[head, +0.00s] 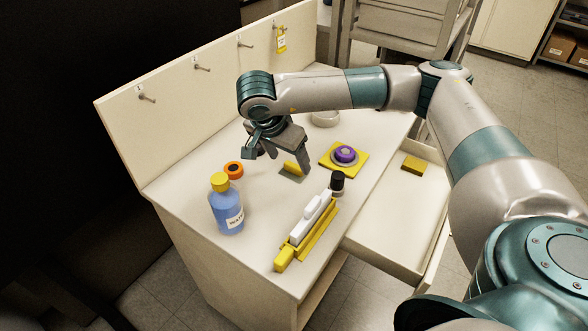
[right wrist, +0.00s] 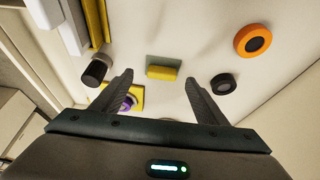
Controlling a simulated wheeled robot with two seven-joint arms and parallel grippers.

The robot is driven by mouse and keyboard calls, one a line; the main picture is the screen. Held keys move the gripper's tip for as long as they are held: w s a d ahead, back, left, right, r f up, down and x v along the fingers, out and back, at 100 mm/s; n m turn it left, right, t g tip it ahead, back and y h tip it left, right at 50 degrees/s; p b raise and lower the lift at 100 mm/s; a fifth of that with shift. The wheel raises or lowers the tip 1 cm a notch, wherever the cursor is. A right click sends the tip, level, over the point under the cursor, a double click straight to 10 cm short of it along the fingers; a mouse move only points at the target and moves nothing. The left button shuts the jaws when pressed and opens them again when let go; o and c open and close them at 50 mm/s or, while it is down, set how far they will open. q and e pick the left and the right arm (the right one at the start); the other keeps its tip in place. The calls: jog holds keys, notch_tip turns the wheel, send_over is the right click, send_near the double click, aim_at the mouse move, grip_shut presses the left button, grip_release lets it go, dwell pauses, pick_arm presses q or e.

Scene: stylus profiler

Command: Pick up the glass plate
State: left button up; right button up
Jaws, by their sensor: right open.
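The glass plate (head: 290,178) looks like a small grey-green square with a yellow block (head: 293,168) along one side. It lies on the white worktop, below my right gripper (head: 277,160). In the right wrist view the plate (right wrist: 166,57) and its yellow block show ahead, between the open fingers of my right gripper (right wrist: 157,78). The fingers are apart and empty, and appear to be above the plate without touching it. My left gripper is not in view.
A blue bottle (head: 227,210), orange ring (head: 234,170), purple-topped item on a yellow pad (head: 328,168), black-capped jar (head: 337,183) and white bar in a yellow holder (head: 291,252) stand around the plate. An open drawer (head: 385,235) holds a yellow block (head: 413,165).

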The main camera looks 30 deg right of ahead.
aim_at(293, 166)
jog(key=shift+w+d+f+p, duration=0.25)
jog(key=shift+d+f+p, duration=0.1)
jog(key=shift+f, duration=0.05)
jog(key=p+x, duration=0.1)
jog(key=x, duration=0.2)
jog(key=shift+w+d, duration=0.2)
jog(key=shift+d+f, duration=0.15)
jog(key=shift+f, duration=0.3)
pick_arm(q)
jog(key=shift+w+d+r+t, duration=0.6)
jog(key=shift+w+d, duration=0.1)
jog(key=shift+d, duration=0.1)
pick_arm(e)
jog(key=c, duration=1.2)
